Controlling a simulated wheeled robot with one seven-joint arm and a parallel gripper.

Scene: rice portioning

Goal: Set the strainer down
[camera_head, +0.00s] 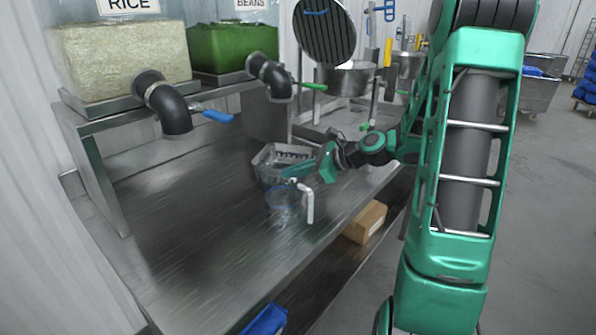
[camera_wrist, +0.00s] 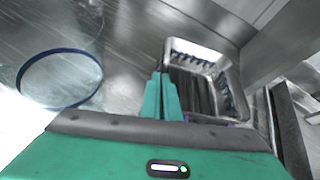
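A rectangular metal basket (camera_head: 264,171), which looks like the strainer, rests on the steel counter beyond my gripper. In the wrist view the basket (camera_wrist: 232,58) is ahead and slightly right, with dark bars and a blue pattern inside. My gripper (camera_head: 287,173) is low over the counter, at the basket's near side. In the wrist view its two teal fingers (camera_wrist: 160,80) are together, with nothing visible between them. I cannot tell whether the tips touch the basket. A clear blue-rimmed container (camera_head: 282,208) stands nearer; its rim (camera_wrist: 61,107) shows left of the fingers.
A white handle-like piece (camera_head: 309,205) stands beside the clear container. Rice (camera_head: 125,62) and beans (camera_head: 232,46) dispensers with lever valves stand at the back left. The counter (camera_head: 190,230) is bare at the front left. A cardboard box (camera_head: 365,222) sits below the counter edge.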

